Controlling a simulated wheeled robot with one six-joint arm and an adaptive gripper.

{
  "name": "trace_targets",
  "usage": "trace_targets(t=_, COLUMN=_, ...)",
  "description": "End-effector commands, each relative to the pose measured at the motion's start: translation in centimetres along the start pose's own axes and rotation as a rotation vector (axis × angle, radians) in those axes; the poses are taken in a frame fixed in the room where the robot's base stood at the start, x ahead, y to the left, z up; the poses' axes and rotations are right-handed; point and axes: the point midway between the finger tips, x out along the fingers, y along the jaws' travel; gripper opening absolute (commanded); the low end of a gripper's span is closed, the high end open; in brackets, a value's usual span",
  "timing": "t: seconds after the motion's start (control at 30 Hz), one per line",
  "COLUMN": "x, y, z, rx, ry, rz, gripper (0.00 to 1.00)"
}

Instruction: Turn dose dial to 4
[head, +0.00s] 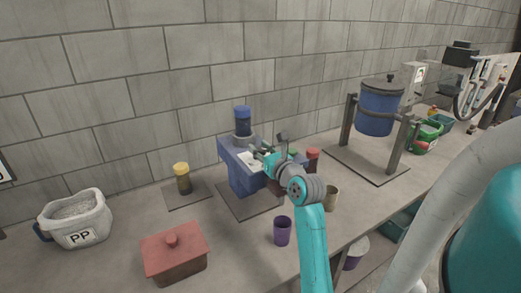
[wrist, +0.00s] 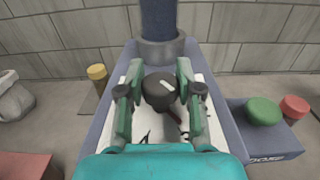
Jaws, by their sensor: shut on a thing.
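In the head view, my gripper (head: 262,153) reaches the machine's face from the right and hides the dial. Dark marks show on the plate below the dial, but I cannot read the numbers.
A green button (wrist: 263,111) and a red button (wrist: 294,106) sit right of the dial. A yellow-capped jar (head: 183,180), a red lidded box (head: 175,255), a purple cup (head: 282,231) and a white PP bin (head: 78,220) stand on the bench. A blue drum (head: 380,108) stands right.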

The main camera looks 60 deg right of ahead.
Motion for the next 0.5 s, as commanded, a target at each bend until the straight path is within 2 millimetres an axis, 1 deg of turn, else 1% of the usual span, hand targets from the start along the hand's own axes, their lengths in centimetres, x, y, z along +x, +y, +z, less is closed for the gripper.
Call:
trace_targets(t=0.2, x=-0.01, y=0.03, z=-0.05, rx=0.000, ry=-0.001, rz=-0.048, gripper=0.00)
trace_targets(t=0.5, x=-0.04, y=-0.03, z=-0.01, rx=-0.001, ry=-0.002, rz=-0.052, gripper=0.00)
